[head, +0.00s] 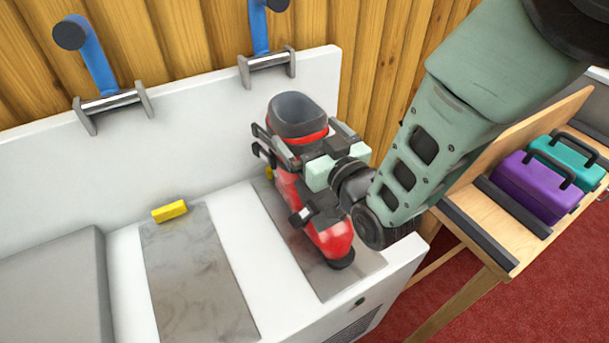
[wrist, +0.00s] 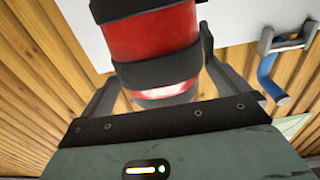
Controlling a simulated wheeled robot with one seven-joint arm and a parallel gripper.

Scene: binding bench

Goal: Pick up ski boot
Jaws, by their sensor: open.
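The red ski boot (head: 332,240) with dark grey trim stands upright on a grey mat (head: 355,277) on the white bench, its toe toward the front. My gripper (head: 297,135) reaches in from the right at the height of the boot's upper shaft. Its body and my arm hide part of the boot's middle. In the wrist view, the red shaft (wrist: 150,40) lies between the two dark fingers of my gripper (wrist: 162,68). The fingers are open, one on each side of the shaft. A gap shows beside the left finger; contact at the right finger is hard to tell.
The bench's white back wall (head: 200,115) carries blue-handled clamps (head: 97,60). A second grey mat (head: 195,275) with a yellow block (head: 169,211) is left of the boot. A wooden table (head: 470,235) at right holds purple (head: 535,187) and teal (head: 568,160) toolboxes.

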